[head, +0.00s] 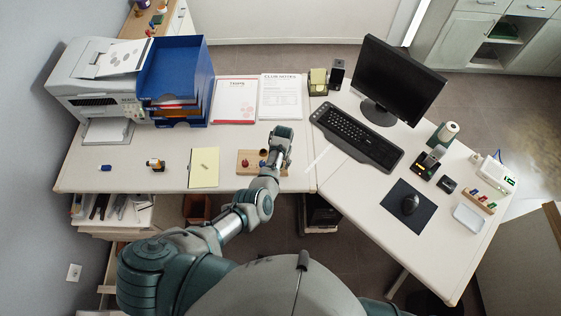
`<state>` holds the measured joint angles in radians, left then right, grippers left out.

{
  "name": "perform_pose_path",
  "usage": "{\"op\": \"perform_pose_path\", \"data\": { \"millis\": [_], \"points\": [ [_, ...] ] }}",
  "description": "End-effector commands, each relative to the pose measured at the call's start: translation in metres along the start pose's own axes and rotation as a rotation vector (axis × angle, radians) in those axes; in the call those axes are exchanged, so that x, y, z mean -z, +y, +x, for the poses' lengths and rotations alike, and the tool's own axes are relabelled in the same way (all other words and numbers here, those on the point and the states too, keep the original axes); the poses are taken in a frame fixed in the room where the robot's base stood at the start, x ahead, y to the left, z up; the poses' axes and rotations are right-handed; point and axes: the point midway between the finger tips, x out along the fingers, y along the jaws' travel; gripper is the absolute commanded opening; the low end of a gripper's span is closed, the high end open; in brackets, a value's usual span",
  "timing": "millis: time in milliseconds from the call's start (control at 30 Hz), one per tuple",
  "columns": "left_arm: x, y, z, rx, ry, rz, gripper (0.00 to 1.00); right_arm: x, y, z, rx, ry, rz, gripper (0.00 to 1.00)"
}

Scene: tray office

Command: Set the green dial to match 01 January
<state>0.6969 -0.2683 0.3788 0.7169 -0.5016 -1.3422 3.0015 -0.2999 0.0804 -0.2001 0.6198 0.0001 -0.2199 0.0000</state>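A small wooden board (246,168) lies near the front edge of the left desk, with small round dark red and brown pieces on it. I cannot make out a green dial or a date on it; my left gripper hides its right part. My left gripper (281,146) is over the right end of the board, seen from above and behind. Its fingers are too small and covered to tell whether they are open, or touch anything. A sheet headed in red (235,100) and another printed sheet (281,97) lie behind the board; their small text is unreadable. My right gripper is out of view.
A yellow notepad (204,167) lies left of the board. A blue tray stack (176,72) and printer (88,88) stand at the back left. A keyboard (355,138), monitor (397,78) and mouse (409,204) are on the right desk. The front left desk has free room.

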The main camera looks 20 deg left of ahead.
Motion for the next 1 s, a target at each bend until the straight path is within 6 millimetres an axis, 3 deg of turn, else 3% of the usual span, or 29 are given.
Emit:
{"op": "perform_pose_path", "data": {
  "millis": [233,500,700,1000],
  "points": [
    [-0.001,-0.001,-0.019,0.0,-0.003,0.0,0.55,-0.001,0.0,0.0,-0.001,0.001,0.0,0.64],
    [-0.002,-0.001,-0.079,0.001,-0.004,-0.001,0.55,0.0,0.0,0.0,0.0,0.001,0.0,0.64],
    [-0.001,-0.001,-0.11,0.0,-0.001,0.0,0.55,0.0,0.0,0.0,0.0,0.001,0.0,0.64],
    [-0.001,-0.001,-0.119,-0.001,0.002,0.0,0.55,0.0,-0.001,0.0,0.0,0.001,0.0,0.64]
  ]
}}
